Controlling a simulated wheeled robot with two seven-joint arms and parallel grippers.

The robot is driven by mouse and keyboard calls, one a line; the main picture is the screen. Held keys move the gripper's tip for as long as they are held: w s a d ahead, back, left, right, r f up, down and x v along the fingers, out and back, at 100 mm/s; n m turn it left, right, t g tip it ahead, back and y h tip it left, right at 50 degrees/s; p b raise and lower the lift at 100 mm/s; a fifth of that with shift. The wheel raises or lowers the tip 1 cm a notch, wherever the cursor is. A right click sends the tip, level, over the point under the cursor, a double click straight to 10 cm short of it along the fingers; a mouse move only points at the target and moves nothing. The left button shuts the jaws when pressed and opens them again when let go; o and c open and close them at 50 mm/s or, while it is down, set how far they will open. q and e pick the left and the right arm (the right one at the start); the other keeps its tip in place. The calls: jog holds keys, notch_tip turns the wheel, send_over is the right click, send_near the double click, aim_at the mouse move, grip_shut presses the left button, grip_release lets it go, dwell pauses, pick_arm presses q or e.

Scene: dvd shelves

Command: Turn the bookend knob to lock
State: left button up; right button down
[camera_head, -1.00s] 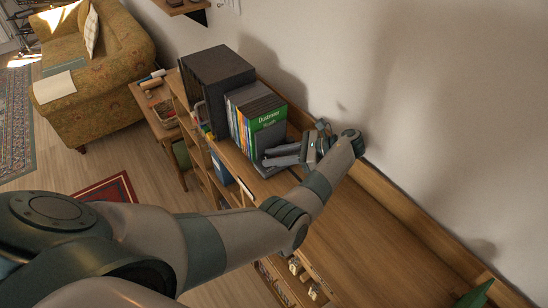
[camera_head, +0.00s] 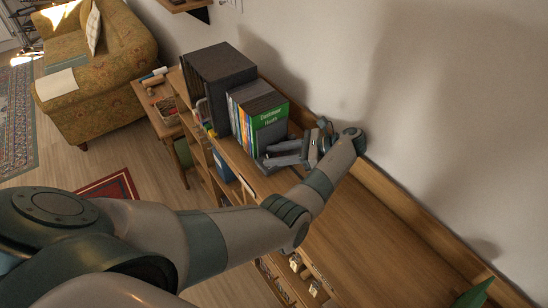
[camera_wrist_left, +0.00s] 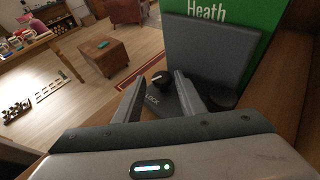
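The bookend is a grey upright plate (camera_wrist_left: 210,50) beside a green DVD case, with a dark base marked "LOCK" (camera_wrist_left: 152,101) in the left wrist view. A black round knob (camera_wrist_left: 160,78) sits on that base. My left gripper (camera_wrist_left: 161,77) is open, with one finger on each side of the knob in that view; I cannot tell whether either finger touches it. My right gripper is out of view.
A row of DVDs (camera_head: 250,103) and large dark boxes (camera_head: 216,75) stand on the wooden shelf unit (camera_head: 372,235) against the wall. The shelf top nearer me is mostly bare. A side table (camera_head: 158,118) and a patterned sofa (camera_head: 100,88) stand farther off.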

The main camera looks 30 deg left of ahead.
pick_arm(q)
jog(key=shift+a+r+m+t, duration=0.1)
jog(key=shift+r+m+t, duration=0.05)
jog(key=shift+m+t, duration=0.2)
